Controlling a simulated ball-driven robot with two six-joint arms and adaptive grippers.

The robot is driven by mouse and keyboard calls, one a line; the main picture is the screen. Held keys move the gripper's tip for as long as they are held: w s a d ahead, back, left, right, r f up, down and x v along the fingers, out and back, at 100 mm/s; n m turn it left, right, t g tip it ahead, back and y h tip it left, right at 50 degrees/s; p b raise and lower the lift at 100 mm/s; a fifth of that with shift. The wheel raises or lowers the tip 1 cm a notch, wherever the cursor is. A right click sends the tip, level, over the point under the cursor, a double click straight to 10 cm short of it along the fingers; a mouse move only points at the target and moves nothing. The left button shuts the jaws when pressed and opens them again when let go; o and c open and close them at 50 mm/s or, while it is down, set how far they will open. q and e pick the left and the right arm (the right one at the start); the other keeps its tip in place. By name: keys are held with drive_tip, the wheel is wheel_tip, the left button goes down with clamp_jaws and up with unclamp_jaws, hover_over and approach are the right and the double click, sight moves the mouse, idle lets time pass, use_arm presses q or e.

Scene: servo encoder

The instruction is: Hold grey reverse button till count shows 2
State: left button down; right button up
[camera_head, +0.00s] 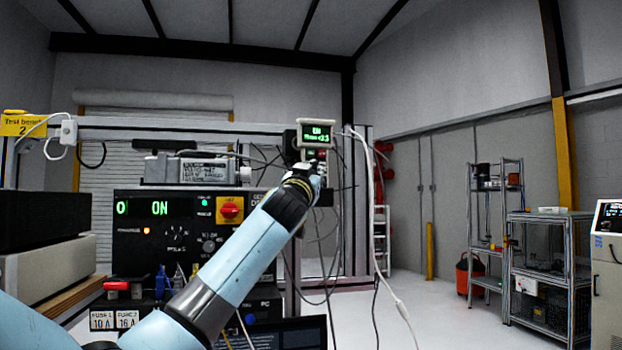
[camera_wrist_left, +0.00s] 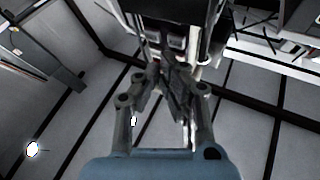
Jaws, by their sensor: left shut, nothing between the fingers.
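A small pale control box with a green-lit display (camera_head: 317,133) is mounted on the frame in the middle of the head view. Its top line reads ON; the lower line is too small to read surely. Small buttons, one reddish, sit just under the display. My left gripper (camera_head: 312,166) is raised to these buttons from below, shut and empty, and hides part of them. The grey button cannot be told apart, nor whether a fingertip touches it. In the left wrist view my shut fingers (camera_wrist_left: 173,66) point at the underside of the box. My right gripper is not in view.
A black power panel (camera_head: 160,235) showing 0 and ON, with a red-yellow rotary switch (camera_head: 230,209), stands left behind my arm. A grey device (camera_head: 190,170) sits on it. A white cable (camera_head: 378,220) hangs right of the box. Open floor and shelves (camera_head: 495,215) lie right.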

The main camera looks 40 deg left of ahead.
use_arm(q)
drive_tip(key=shift+w+a+b, duration=0.3)
drive_tip(key=shift+w+a+b, duration=0.3)
drive_tip(key=shift+a, duration=0.1)
idle(1.1)
idle(4.0)
drive_tip(key=shift+s+d, duration=0.6)
drive_tip(key=shift+d, duration=0.1)
drive_tip(key=s+d, duration=0.3)
drive_tip(key=shift+s+d+p, duration=0.1)
drive_tip(key=shift+d+p, duration=0.2)
drive_tip(key=shift+d, duration=0.1)
drive_tip(key=shift+f, duration=0.1)
idle(0.5)
